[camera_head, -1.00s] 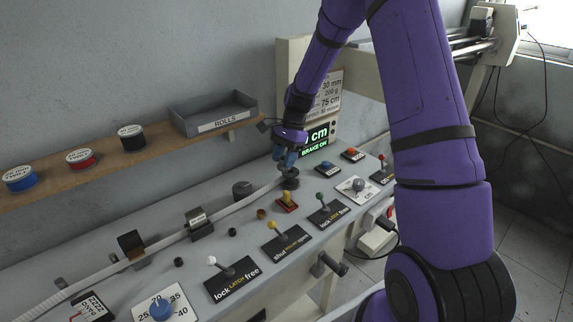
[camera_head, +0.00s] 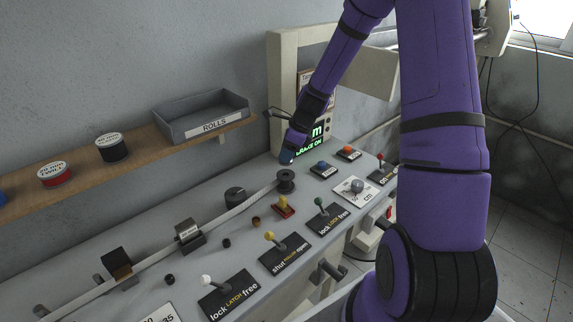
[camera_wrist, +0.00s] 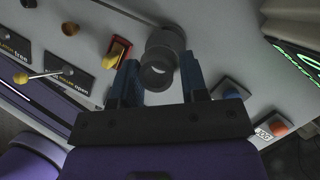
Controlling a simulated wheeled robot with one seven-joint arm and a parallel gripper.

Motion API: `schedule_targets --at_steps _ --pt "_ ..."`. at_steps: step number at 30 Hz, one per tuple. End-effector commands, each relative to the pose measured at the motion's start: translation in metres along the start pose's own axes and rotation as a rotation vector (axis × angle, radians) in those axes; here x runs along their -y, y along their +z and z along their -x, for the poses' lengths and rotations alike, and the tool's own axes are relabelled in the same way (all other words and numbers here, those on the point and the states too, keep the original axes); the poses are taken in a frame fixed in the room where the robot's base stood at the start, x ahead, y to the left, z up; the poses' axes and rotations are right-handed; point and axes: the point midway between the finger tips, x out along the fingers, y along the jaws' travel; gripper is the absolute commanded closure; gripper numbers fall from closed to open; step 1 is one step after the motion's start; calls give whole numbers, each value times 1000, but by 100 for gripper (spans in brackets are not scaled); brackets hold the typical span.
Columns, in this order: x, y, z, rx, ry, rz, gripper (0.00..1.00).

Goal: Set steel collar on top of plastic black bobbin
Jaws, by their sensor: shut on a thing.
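The black bobbin (camera_head: 286,181) stands upright on the grey bench top at the end of the pale tape. In the wrist view its round flange (camera_wrist: 166,38) shows just beyond my fingertips. My gripper (camera_wrist: 159,66) is shut on a small grey ring, the steel collar (camera_wrist: 157,86), between its two blue fingers. The collar overlaps the bobbin's near edge in that view and appears off its centre. In the head view my gripper (camera_head: 286,157) is above and just behind the bobbin; the collar is hidden or too small to make out there. I cannot tell the exact height gap.
The tape (camera_head: 225,213) runs left through dark guides. A yellow-topped red switch (camera_head: 284,206) stands in front of the bobbin, with several labelled levers nearby. A blue button (camera_head: 322,167) is to the right. A grey tray (camera_head: 205,118) sits on the shelf; a green display (camera_head: 311,139) stands behind.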

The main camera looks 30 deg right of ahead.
Motion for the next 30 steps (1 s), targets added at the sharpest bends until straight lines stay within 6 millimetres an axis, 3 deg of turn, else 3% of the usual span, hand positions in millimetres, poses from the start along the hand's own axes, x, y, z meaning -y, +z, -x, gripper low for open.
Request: schedule_targets --at_steps 12,28,29,30 --pt "3 -16 -38 0 2 0 95" --pt "3 -19 -45 0 2 1 95" --pt "4 -19 -45 0 1 1 53" --pt "4 -18 -45 0 1 1 44"
